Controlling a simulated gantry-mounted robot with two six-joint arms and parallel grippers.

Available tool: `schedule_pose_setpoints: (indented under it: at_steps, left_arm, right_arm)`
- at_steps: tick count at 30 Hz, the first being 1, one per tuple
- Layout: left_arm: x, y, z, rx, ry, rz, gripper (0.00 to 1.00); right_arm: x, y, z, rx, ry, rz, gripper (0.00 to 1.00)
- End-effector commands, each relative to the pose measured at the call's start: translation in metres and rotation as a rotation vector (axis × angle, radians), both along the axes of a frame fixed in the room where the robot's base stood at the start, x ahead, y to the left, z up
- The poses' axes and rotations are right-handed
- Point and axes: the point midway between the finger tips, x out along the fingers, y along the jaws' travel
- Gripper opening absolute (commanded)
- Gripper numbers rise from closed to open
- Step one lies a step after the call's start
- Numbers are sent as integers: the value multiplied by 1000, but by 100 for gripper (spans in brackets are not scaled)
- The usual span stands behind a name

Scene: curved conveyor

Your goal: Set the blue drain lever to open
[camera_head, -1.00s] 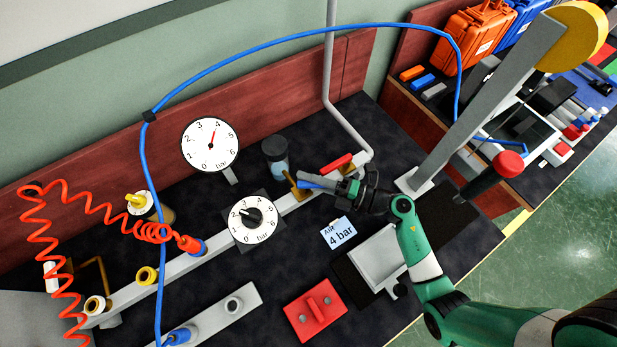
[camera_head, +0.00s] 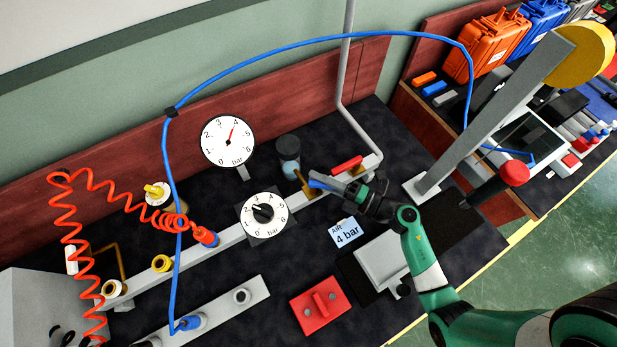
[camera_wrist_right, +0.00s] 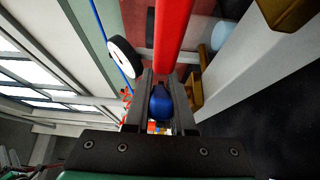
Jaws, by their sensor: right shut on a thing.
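The blue drain lever (camera_head: 321,184) sits on the grey pipe bar, pointing along it toward my right gripper (camera_head: 345,193). My right gripper's fingers are closed around the lever's end. The right wrist view shows the blue end (camera_wrist_right: 160,103) between the two dark fingers (camera_wrist_right: 161,95). A brass fitting (camera_head: 306,187) is by the lever's far end, partly hidden. A red lever (camera_head: 347,164) lies just behind, apart from the gripper in the head view. My left gripper is not in view.
A round gauge (camera_head: 228,140) and a black-knobbed dial (camera_head: 264,213) stand left of the lever. A blue hose (camera_head: 300,42) arches overhead. A coiled orange hose (camera_head: 115,192) is at left.

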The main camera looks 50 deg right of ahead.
Motion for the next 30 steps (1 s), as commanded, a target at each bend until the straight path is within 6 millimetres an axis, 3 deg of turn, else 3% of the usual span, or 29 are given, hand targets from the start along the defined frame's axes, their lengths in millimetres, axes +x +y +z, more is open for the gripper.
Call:
schedule_pose_setpoints:
  at_steps: [8,9,14,26,30]
  left_arm:
    - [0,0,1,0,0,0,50]
    - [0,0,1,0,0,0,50]
    - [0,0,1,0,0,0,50]
    - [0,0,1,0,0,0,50]
    - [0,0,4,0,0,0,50]
  right_arm:
    - [-2,-1,0,-2,-1,-8,0]
    - [-2,-1,0,-2,-1,-8,26]
    - [-2,-1,0,-2,-1,-8,52]
    - [-2,-1,0,-1,0,-8,52]
    - [-11,-5,1,0,1,-11,52]
